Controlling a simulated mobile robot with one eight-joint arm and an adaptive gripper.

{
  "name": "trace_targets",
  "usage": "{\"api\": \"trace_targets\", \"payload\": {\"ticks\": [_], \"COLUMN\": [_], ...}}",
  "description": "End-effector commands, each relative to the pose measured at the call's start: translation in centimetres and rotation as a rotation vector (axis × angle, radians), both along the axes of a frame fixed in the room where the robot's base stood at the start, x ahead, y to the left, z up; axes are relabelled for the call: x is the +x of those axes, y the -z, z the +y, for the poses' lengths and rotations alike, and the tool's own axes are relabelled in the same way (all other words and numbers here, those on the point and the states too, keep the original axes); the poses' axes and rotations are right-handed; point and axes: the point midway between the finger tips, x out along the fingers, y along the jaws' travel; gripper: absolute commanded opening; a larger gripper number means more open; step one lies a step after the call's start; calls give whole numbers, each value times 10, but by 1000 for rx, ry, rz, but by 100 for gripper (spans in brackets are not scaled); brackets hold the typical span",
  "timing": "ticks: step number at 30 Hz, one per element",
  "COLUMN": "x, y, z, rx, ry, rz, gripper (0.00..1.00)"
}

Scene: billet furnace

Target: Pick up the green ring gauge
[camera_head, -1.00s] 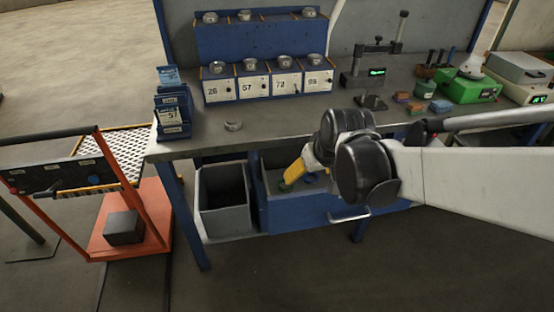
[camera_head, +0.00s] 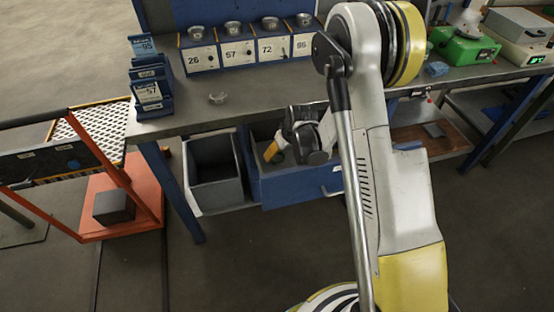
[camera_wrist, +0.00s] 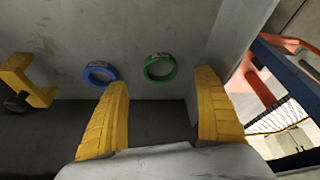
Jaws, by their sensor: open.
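The green ring gauge (camera_wrist: 160,68) lies on the grey floor of the drawer in the wrist view, with a small label on its rim. My gripper (camera_wrist: 165,95) is open, with its two yellow fingers spread. The green ring shows in the gap between the fingers, beyond their tips, and nothing is held. A blue ring gauge (camera_wrist: 100,73) lies just left of the green one, near the left finger. In the head view my gripper (camera_head: 270,153) reaches down into the blue drawer (camera_head: 296,188) under the bench. The rings there are mostly hidden by my arm.
A yellow bracket-like piece (camera_wrist: 28,80) sits left in the drawer. A light drawer wall (camera_wrist: 232,40) rises close to the right finger. A grey bin (camera_head: 212,172) stands left of the drawer, and the bench top (camera_head: 240,100) overhangs it. An orange cart (camera_head: 120,200) stands further left.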

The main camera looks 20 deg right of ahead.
Motion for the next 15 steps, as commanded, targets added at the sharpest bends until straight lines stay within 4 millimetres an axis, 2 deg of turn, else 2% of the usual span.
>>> {"api": "trace_targets", "payload": {"ticks": [7,15], "x": [7,23], "y": [18,55], "z": [2,7], "rx": [0,-1], "ry": [0,0], "rz": [0,-1], "gripper": [80,80]}}
